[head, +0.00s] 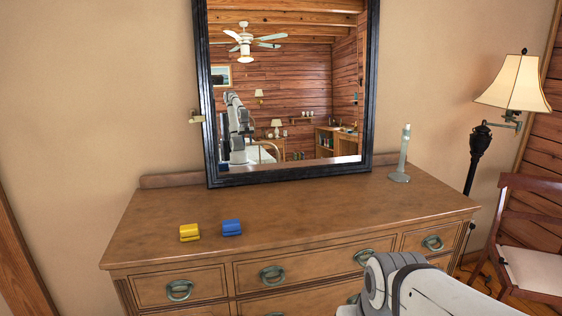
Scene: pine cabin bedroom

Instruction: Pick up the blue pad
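The blue pad (231,228) is a small blue block lying on top of the wooden dresser (300,215), left of its middle. It sits just right of a yellow block of similar size, with a small gap between them. Part of my arm shows at the bottom right, in front of the dresser drawers and well apart from the blue pad. My gripper is not in view.
The yellow block (189,232) is close beside the pad. A black-framed mirror (210,130) stands at the back of the dresser. A grey candlestick-like object (402,155) stands at the right. A floor lamp (514,84) and a chair (530,240) are right of the dresser. The dresser top's middle is clear.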

